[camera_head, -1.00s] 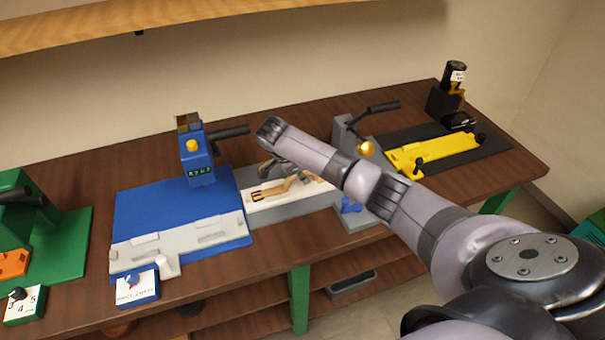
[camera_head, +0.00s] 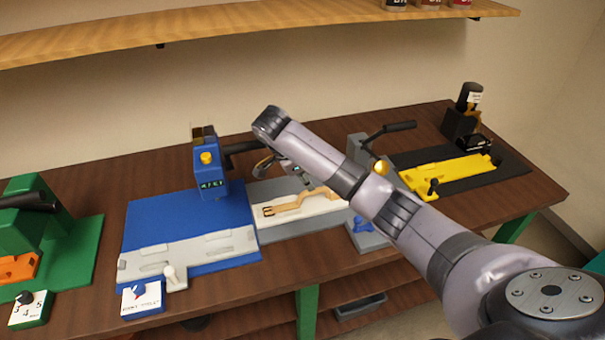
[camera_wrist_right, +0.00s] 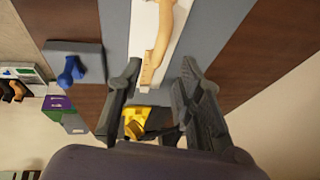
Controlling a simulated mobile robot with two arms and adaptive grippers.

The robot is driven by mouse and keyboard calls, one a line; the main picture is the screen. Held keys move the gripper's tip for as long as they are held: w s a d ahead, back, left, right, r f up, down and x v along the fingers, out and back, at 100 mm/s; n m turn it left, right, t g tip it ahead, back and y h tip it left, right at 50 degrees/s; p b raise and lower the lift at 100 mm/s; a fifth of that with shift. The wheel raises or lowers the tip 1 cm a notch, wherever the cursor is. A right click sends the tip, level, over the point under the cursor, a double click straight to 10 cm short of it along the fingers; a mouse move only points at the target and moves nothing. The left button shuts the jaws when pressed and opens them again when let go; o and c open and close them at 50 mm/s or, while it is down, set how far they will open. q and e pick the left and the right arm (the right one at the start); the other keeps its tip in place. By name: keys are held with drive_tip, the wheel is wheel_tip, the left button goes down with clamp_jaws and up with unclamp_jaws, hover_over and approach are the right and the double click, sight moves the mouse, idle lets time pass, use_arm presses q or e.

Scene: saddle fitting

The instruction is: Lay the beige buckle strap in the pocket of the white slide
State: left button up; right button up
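The beige buckle strap (camera_head: 303,201) lies on the white slide (camera_head: 325,208), its buckle toward the left end. In the right wrist view the strap (camera_wrist_right: 163,38) runs lengthwise along the white slide (camera_wrist_right: 177,25). I cannot tell whether it sits fully in the pocket. My right gripper (camera_head: 283,170) is above and behind the strap, partly hidden by my arm. In the right wrist view its two fingers (camera_wrist_right: 158,66) are spread apart, with the strap's near end in view between them and nothing held. My left gripper is out of view.
A blue press (camera_head: 208,172) with a grey front plate stands left of the slide. A grey clamp block with a lever (camera_head: 400,126) stands at its right. A yellow fixture (camera_head: 450,174) is farther right, a green machine (camera_head: 60,235) far left. A shelf (camera_head: 250,30) hangs above.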

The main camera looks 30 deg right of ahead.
drive_tip(key=shift+v, duration=1.6)
